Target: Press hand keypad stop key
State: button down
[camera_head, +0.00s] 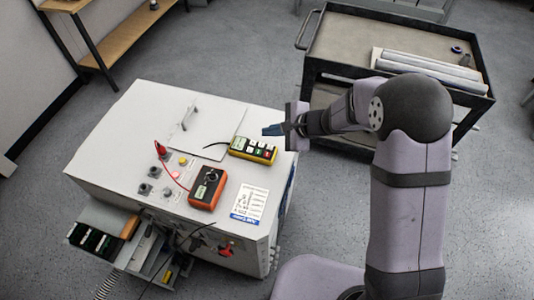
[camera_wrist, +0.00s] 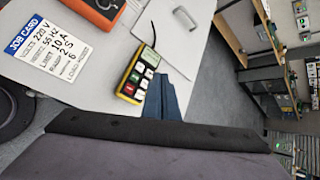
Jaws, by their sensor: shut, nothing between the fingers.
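The hand keypad (camera_head: 253,150) is a yellow-framed box with several keys. It lies on the white cabinet top near its right edge, and a black cable runs from it. In the wrist view the keypad (camera_wrist: 135,81) shows green, white and red keys; I cannot read their labels. My gripper (camera_head: 272,130) has blue fingers, shut with nothing between them. It is above the cabinet's right edge, close beside the keypad. In the wrist view the blue fingers (camera_wrist: 165,95) appear just right of the keypad. I cannot tell whether they touch it.
An orange meter (camera_head: 207,189) with a red lead and a job card (camera_head: 249,204) lie on the white cabinet (camera_head: 120,130). A hatch with a handle (camera_head: 188,118) is behind them. A dark cart (camera_head: 340,40) with tubes stands at the back right. Grey floor lies between.

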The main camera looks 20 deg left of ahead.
jog(key=shift+f, duration=0.15)
dwell(0.3)
notch_tip(320, 180, down, 7)
jog(key=b, duration=0.5)
jog(key=shift+f+b, duration=0.15)
jog(key=shift+b, duration=0.2)
jog(key=shift+f+b, duration=0.65)
jog(key=shift+b, duration=0.15)
jog(key=shift+d+f+b, duration=0.1)
jog(key=shift+f+b, duration=0.7)
jog(key=shift+b, duration=0.45)
dwell(1.8)
jog(key=shift+r, duration=0.1)
dwell(0.3)
jog(key=shift+r+p, duration=0.45)
jog(key=shift+r, duration=0.25)
jog(key=shift+r+p, duration=1.75)
jog(key=shift+r, duration=0.75)
